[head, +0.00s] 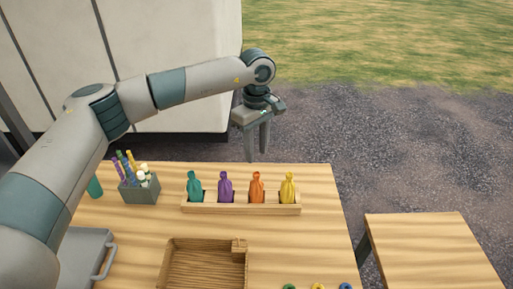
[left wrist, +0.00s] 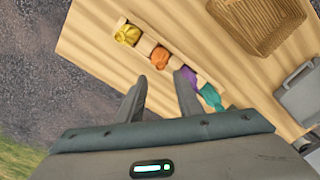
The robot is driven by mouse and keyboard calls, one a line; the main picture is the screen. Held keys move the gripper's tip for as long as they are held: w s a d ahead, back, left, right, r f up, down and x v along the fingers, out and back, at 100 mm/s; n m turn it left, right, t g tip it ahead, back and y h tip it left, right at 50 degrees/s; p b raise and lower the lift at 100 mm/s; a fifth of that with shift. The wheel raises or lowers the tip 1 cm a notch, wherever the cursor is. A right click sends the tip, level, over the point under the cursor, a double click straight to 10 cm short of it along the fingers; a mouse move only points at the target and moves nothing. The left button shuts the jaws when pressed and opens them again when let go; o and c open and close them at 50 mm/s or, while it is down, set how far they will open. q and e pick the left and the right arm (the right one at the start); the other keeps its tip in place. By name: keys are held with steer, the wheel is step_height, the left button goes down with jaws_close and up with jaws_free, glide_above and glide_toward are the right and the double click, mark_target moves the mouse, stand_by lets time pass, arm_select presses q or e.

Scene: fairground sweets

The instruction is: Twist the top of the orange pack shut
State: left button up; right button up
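The orange pack (head: 257,188) stands upright in a wooden rack (head: 240,208), between the purple pack (head: 225,188) and the yellow pack (head: 289,188). Its top narrows to a neck with a small flared end. My left gripper (head: 257,156) hangs fingers-down above and behind the rack, apart from the packs. In the left wrist view its fingers (left wrist: 161,78) are spread with nothing between them. My right gripper is in neither view.
A teal pack (head: 194,186) stands at the rack's left end. Left of it is a grey holder (head: 139,193) with coloured sticks. A second table (head: 430,250) stands right.

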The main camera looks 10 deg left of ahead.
mark_target(256, 173)
arm_select(q)
steer(key=shift+f+b, duration=0.3)
steer(key=shift+f, duration=1.15)
step_height(256, 173, down, 4)
steer(key=shift+r+b, duration=0.1)
steer(key=shift+b, duration=1)
steer(key=shift+f+b, duration=1.05)
steer(key=c, duration=0.7)
